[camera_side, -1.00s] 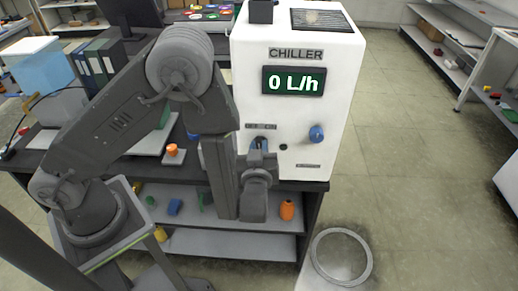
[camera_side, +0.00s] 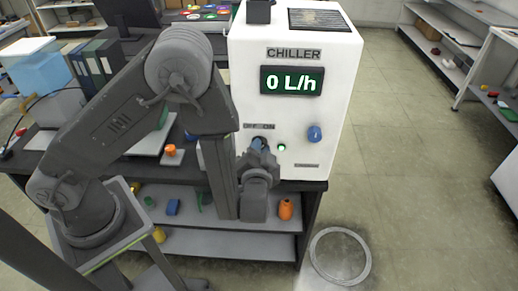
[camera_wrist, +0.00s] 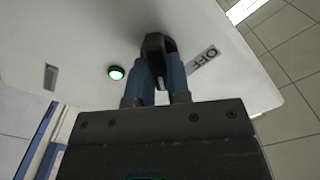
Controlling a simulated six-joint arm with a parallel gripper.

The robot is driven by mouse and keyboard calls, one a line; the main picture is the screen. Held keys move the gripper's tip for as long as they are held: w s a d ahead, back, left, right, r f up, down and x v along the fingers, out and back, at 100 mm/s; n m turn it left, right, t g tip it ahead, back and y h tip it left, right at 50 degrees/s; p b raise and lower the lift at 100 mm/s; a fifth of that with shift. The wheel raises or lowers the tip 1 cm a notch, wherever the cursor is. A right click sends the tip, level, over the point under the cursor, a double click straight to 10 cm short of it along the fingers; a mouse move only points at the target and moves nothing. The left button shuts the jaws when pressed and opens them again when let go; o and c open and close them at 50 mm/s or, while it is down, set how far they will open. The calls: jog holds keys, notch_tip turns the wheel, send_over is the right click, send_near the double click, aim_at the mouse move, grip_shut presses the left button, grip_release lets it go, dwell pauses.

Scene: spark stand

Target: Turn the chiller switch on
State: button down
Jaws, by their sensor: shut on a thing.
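My gripper (camera_side: 258,146) is at the switch. In the wrist view its blue fingers (camera_wrist: 160,75) are shut on the switch handle. A small indicator lamp (camera_wrist: 117,72) beside the switch is lit green; it also shows in the side view (camera_side: 282,147).
A blue knob (camera_side: 315,133) is on the chiller front, right of the switch. Below, a shelf (camera_side: 187,210) holds small coloured items, including an orange one (camera_side: 285,209).

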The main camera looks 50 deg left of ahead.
jog(key=shift+m, duration=0.6)
jog(key=c, duration=1.1)
grip_release()
jog(key=shift+d, duration=0.1)
jog(key=v, duration=1.3)
jog(key=shift+s+d, duration=0.2)
jog(key=shift+s, duration=0.05)
